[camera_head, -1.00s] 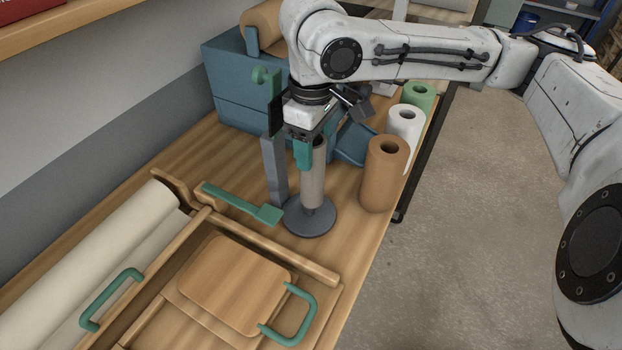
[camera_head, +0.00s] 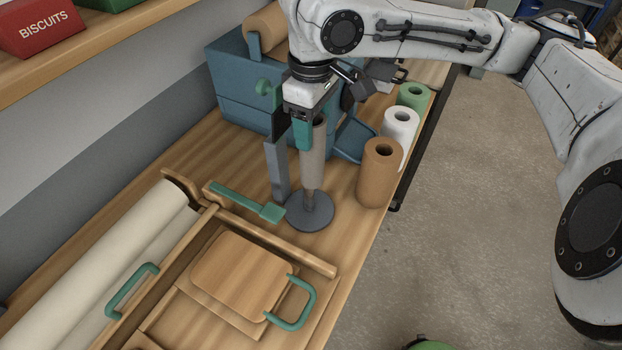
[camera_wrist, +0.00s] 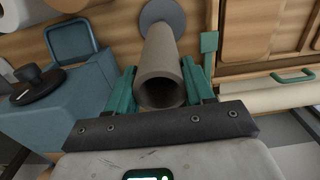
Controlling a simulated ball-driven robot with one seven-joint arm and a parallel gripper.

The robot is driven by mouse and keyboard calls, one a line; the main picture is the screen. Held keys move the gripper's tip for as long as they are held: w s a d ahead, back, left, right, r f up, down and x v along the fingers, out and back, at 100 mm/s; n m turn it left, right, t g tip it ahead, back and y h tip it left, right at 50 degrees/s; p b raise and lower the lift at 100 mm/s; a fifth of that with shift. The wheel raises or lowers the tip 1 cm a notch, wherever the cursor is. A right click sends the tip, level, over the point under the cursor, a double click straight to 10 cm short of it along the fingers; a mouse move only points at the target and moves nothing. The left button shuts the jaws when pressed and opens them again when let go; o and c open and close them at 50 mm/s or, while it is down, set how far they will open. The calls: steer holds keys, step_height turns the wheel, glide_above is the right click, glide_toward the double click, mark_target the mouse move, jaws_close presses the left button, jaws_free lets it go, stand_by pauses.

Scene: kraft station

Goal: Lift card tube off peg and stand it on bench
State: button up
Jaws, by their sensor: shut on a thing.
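The card tube (camera_head: 313,158) is a grey-brown upright cylinder held over the round grey peg base (camera_head: 310,212). In the head view the tube's lower end is raised above the base, and a narrower brown peg shows between them. My gripper (camera_head: 304,134), with teal fingers, is shut on the tube near its top. In the wrist view the tube (camera_wrist: 160,80) stands between the two teal fingers, its open end facing the camera, with the grey base (camera_wrist: 162,14) beyond it. The bench (camera_head: 225,165) is wooden; part of the tube's top is hidden by my gripper.
A brown roll (camera_head: 378,175), a white roll (camera_head: 401,128) and a green roll (camera_head: 413,97) stand along the bench's right edge. A blue dispenser (camera_head: 232,95) is behind. A grey upright post (camera_head: 277,168) stands just left of the tube. A teal-handled tool (camera_head: 245,202) lies left of the base.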

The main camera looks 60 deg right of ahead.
steer(key=shift+r+p, duration=1)
steer(key=shift+r, duration=1.85)
steer(key=shift+f, duration=0.1)
